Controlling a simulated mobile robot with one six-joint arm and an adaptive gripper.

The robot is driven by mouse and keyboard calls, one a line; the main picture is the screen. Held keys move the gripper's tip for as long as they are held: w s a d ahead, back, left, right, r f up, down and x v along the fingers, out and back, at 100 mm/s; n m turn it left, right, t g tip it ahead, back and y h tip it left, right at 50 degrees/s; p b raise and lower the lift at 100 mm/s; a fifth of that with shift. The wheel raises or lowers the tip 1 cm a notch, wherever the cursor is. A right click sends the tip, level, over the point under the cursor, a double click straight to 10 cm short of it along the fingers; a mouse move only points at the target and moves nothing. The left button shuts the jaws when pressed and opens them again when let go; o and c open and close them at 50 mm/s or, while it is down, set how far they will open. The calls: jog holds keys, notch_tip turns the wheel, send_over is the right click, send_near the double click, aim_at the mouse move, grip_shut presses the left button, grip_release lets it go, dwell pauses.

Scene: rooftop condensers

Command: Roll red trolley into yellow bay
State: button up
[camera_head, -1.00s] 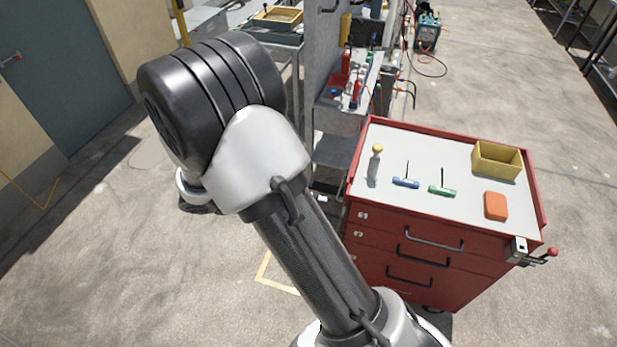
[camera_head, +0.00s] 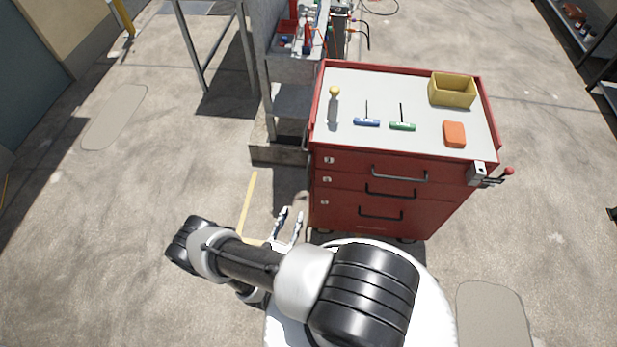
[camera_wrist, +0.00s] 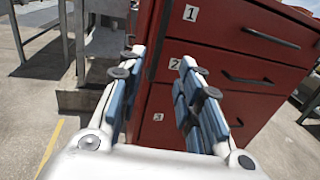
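The red trolley (camera_head: 362,190) stands upright just beyond my base, with drawers numbered 1, 2 and 3 facing me. In the wrist view its drawer front (camera_wrist: 225,50) fills the right side, just beyond the fingertips. My gripper (camera_head: 289,222) is low by the trolley's left front corner. It also shows in the wrist view (camera_wrist: 160,75), with its blue-padded fingers apart and nothing between them. I cannot tell whether a finger touches the trolley. Yellow floor lines (camera_head: 247,205) show left of the trolley; the rest of any bay is hidden.
On the trolley top are a yellow bin (camera_head: 452,92), an orange block (camera_head: 454,133), a blue T-handle tool (camera_head: 367,122), a green one (camera_head: 402,126) and a yellow-topped bottle (camera_head: 333,105). A grey bench (camera_head: 290,105) stands behind left. Floor right is open.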

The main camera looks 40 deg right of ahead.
aim_at(308, 180)
jog(key=b+x, duration=0.2)
jog(key=x, duration=1.5)
jog(key=shift+c, duration=0.2)
grip_shut()
